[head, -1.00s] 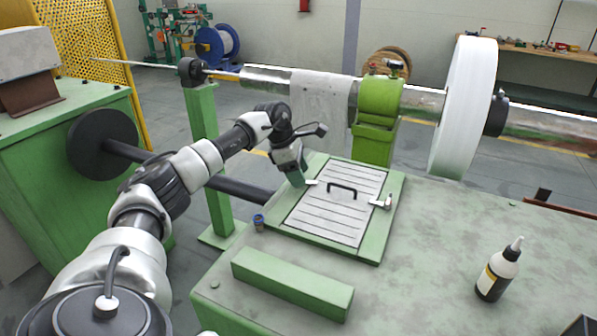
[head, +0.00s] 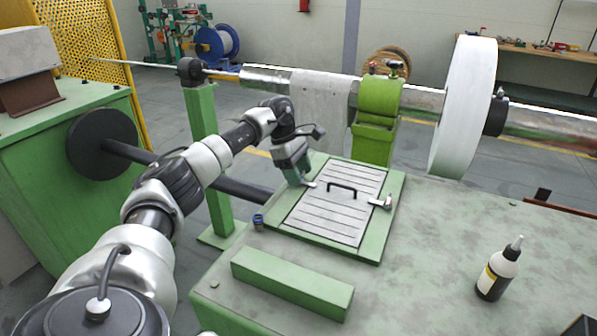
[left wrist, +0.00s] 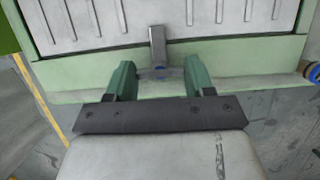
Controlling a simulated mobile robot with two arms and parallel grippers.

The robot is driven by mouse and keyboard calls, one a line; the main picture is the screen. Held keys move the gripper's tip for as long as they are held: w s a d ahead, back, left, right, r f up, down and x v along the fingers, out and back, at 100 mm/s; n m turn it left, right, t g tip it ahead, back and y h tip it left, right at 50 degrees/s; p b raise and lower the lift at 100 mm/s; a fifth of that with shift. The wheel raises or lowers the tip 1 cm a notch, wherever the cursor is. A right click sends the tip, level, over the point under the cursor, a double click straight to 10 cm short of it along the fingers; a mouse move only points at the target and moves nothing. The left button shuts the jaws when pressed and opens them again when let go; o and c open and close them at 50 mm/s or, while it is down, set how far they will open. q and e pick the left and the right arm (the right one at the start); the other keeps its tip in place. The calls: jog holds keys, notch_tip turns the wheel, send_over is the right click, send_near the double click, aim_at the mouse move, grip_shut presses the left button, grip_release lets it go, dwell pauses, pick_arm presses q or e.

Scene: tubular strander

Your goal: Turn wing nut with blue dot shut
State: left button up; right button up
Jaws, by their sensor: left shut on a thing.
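A slatted lid (head: 325,215) with a black handle (head: 342,187) lies in a green frame on the bench. My left gripper (head: 302,182) is at the lid's left edge, pointing down. A flat metal tab (left wrist: 157,42) reaches from the nut onto the lid. I cannot make out a dot on this nut. Another wing nut with a tab (head: 383,202) is at the lid's right edge. My right gripper is not in view.
A small blue-ringed jar (head: 258,221) stands near the frame's left corner. A green bar (head: 292,284) lies in front. A glue bottle (head: 499,270) stands at the right. A green bearing block (head: 375,125) and shaft are behind the lid. The bench's right middle is clear.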

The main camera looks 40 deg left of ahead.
pick_arm(q)
jog(key=shift+r, duration=0.1)
jog(key=o, duration=0.9)
jog(key=shift+o, duration=0.2)
jog(key=v, duration=1)
jog(key=shift+a+r+b, duration=0.25)
jog(key=shift+b, duration=0.2)
jog(key=shift+s, duration=0.1)
